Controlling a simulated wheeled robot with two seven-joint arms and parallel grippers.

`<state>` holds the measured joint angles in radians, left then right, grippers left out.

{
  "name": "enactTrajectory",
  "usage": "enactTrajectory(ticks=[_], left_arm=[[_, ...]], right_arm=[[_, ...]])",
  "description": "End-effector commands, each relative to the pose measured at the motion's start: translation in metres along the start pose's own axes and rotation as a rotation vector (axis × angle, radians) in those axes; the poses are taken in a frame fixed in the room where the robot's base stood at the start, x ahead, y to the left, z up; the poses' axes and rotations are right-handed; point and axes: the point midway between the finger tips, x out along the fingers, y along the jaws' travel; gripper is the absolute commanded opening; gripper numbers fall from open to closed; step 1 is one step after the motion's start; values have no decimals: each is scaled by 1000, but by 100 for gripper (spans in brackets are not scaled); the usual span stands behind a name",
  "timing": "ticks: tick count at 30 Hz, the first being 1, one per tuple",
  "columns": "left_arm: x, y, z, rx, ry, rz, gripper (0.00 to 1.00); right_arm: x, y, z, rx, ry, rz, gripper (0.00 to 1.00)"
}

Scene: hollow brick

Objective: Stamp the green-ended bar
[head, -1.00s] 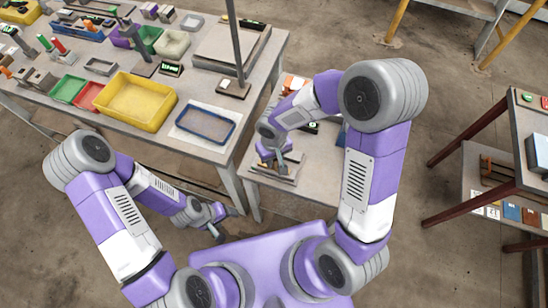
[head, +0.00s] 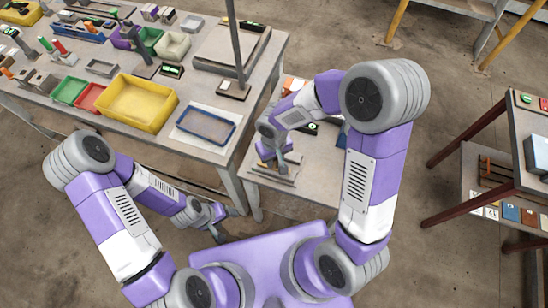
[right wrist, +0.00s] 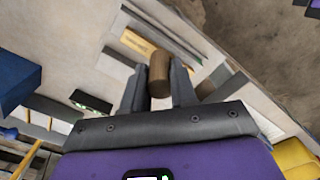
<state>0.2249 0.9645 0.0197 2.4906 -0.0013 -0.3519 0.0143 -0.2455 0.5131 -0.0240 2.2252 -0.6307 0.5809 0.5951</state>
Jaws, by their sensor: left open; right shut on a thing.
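My right gripper (head: 276,164) is low over the small side table at centre. In the right wrist view its two fingers (right wrist: 158,88) are shut on a brown cylinder (right wrist: 159,72), which looks like a handle. What lies under the cylinder is partly hidden; a pale wooden strip (right wrist: 136,42) shows beside it. A bar with a green end (head: 44,40) seems to stand at the far left of the big table, close to a red-ended one (head: 58,47); they are small and hard to tell. My left gripper (head: 217,222) is open and empty, below the big table's front edge.
The big table carries a yellow bin (head: 137,101), a blue-rimmed tray (head: 206,125), green and red trays, and a post (head: 238,45). A shelf table (head: 510,150) stands at right. In the right wrist view a dark blue block (right wrist: 18,80) is at left.

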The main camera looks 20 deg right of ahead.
Motion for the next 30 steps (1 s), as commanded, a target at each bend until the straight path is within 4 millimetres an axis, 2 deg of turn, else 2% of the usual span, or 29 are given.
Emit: enactTrajectory(ticks=[1,18,30], left_arm=[[-6,2,0,0,0,0,68],[-36,14,2,0,0,0,68],[-38,14,2,0,0,0,68]], right_arm=[[-8,0,-1,-1,3,0,8],[-54,0,-1,-1,5,-1,8],[-58,0,-1,0,4,-1,8]])
